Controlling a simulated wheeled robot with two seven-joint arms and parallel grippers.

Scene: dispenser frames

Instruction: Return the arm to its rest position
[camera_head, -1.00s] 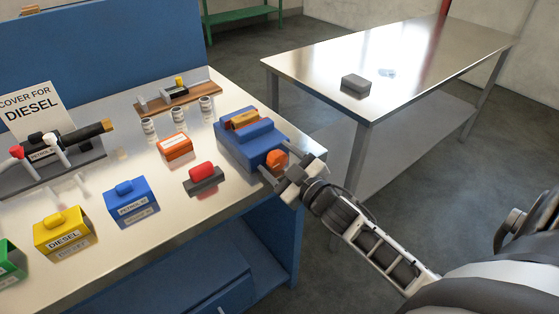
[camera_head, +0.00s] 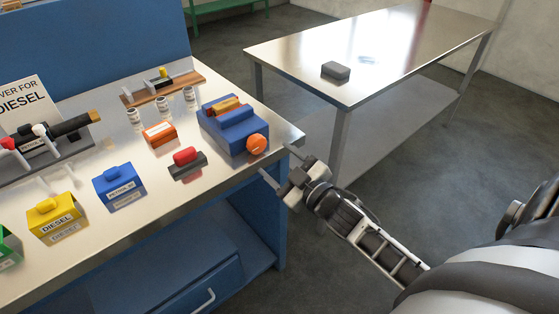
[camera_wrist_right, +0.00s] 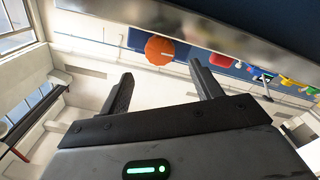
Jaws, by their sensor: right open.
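My right gripper (camera_head: 277,166) is open and empty just off the near right corner of the workbench (camera_head: 235,178). Its two fingers stand apart in the right wrist view (camera_wrist_right: 162,84) with nothing between them. The blue device (camera_head: 222,119) with an orange knob (camera_head: 257,144) stands on the bench at that corner, left of the gripper and apart from it. The orange knob also shows beyond the fingers in the right wrist view (camera_wrist_right: 160,50). My left gripper is not in view.
A steel table (camera_head: 400,50) with a grey block (camera_head: 336,70) stands at the right. On the bench are a blue box (camera_head: 119,190), a yellow diesel box (camera_head: 56,222), an orange box (camera_head: 159,134) and a red-topped block (camera_head: 187,164). Open floor (camera_head: 400,180) lies right of the bench.

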